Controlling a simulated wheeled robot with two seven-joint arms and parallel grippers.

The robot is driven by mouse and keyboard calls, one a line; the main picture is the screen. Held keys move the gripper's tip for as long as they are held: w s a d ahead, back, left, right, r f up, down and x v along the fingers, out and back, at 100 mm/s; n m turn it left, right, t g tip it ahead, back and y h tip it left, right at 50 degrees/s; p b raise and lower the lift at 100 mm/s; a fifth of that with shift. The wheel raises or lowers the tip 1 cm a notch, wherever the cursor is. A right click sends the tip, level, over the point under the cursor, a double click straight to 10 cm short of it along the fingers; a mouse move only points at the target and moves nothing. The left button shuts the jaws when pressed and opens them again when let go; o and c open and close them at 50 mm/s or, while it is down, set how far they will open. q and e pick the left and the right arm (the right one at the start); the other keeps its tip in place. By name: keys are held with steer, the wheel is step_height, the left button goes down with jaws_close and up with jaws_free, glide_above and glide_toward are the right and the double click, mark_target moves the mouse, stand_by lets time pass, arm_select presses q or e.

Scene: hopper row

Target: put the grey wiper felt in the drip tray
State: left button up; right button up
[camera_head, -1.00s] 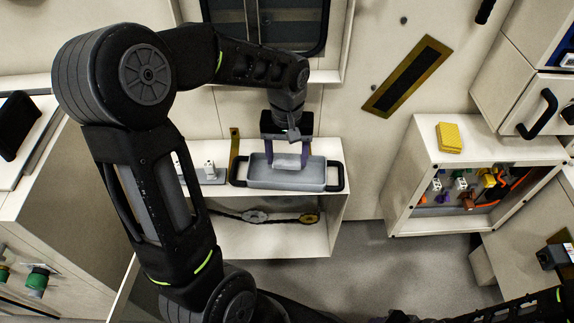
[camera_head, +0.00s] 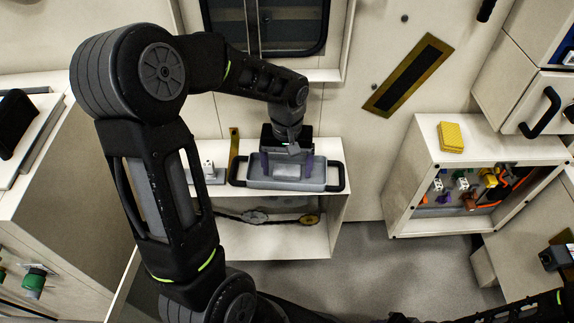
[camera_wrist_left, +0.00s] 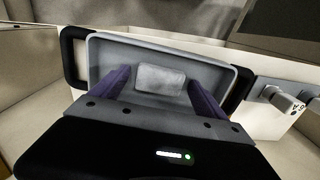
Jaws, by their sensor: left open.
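The grey wiper felt (camera_wrist_left: 160,79) is a pale grey block inside the drip tray, between my left fingers with a gap on both sides. In the head view the felt (camera_head: 287,171) is partly covered by the gripper. The drip tray (camera_head: 335,184) is a shallow grey tray with black end handles on a white shelf unit; its rim also shows in the left wrist view (camera_wrist_left: 226,66). My left gripper (camera_head: 286,170) is open, its purple fingers reaching down into the tray; it also shows in the left wrist view (camera_wrist_left: 158,86). My right gripper is out of view.
A small white switch block (camera_head: 208,170) stands left of the tray. A yellow sponge-like block (camera_head: 451,136) lies on the cabinet at right, above a bin of mixed parts (camera_head: 465,187). A wall with a brass-framed slot (camera_head: 407,76) rises behind.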

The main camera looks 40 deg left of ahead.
mark_target(287, 170)
arm_select(q)
steer(key=shift+r, duration=0.35)
step_height(287, 170, up, 12)
steer(key=p, duration=0.2)
steer(key=shift+f, duration=0.15)
steer(key=shift+f, duration=0.1)
stand_by(0.4)
